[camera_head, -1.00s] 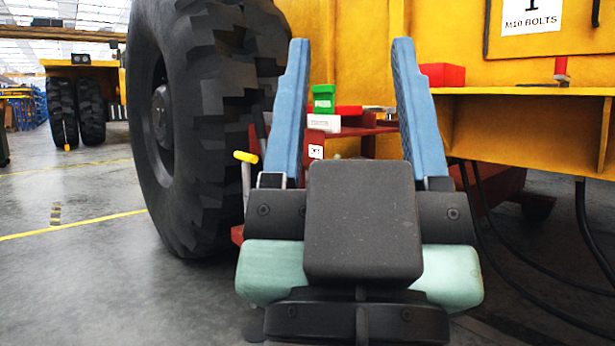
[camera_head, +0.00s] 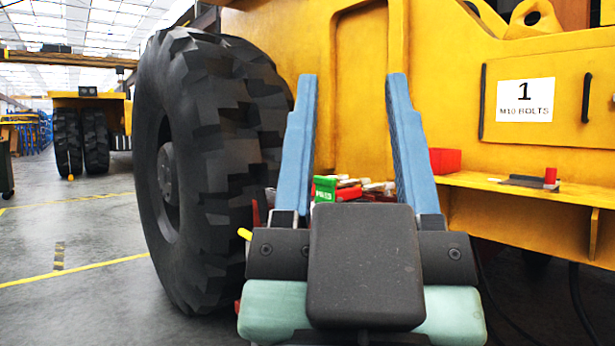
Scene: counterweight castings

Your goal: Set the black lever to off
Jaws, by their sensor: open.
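My gripper (camera_head: 350,85) is open, its two blue fingers pointing up and wide apart, with nothing between them. It stands in front of the yellow machine body (camera_head: 352,100). I cannot make out a black lever with certainty in this view. A small yellow handle end (camera_head: 244,234) shows just left of my gripper, mostly hidden behind it. A green box (camera_head: 325,189) and other small items show between the fingers, farther back.
A huge black tyre (camera_head: 215,150) stands to the left. A yellow ledge (camera_head: 490,190) on the right bears a red box (camera_head: 445,161) and a red-topped tool (camera_head: 550,178). A panel labelled "1 M10 BOLTS" (camera_head: 525,100) is above.

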